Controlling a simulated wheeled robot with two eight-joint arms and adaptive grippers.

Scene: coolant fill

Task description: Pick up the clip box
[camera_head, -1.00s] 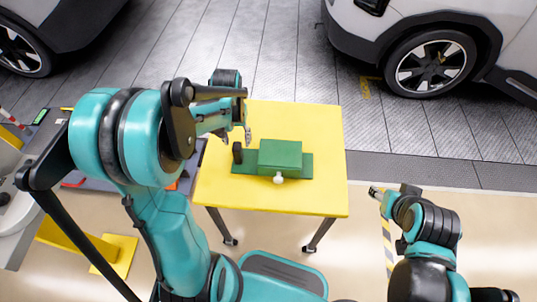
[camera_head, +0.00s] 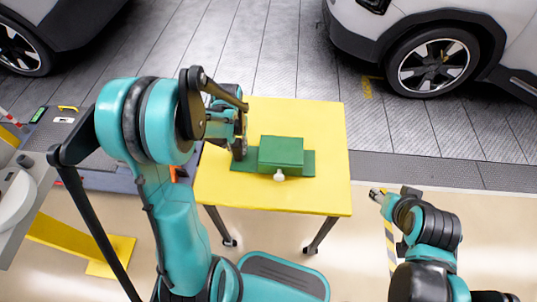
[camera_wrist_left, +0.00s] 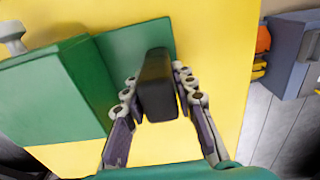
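A small upright black box (camera_wrist_left: 156,80), likely the clip box, stands on the left end of a green base plate (camera_head: 308,163). In the head view my left gripper (camera_head: 240,148) is at this end of the plate and mostly hides it. In the left wrist view my left gripper's fingers (camera_wrist_left: 156,92) are on both sides of the black box, with narrow gaps; firm contact does not show. A larger green box (camera_head: 281,152) with a white knob (camera_head: 279,175) sits on the plate beside it. My right gripper (camera_head: 377,194) is off to the right, away from the table; its fingers are too small to read.
The yellow table (camera_head: 325,130) is otherwise clear, with free room around the plate. A grey-blue case (camera_wrist_left: 290,50) with orange and yellow parts lies beyond the table edge in the wrist view. White cars (camera_head: 415,50) stand behind.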

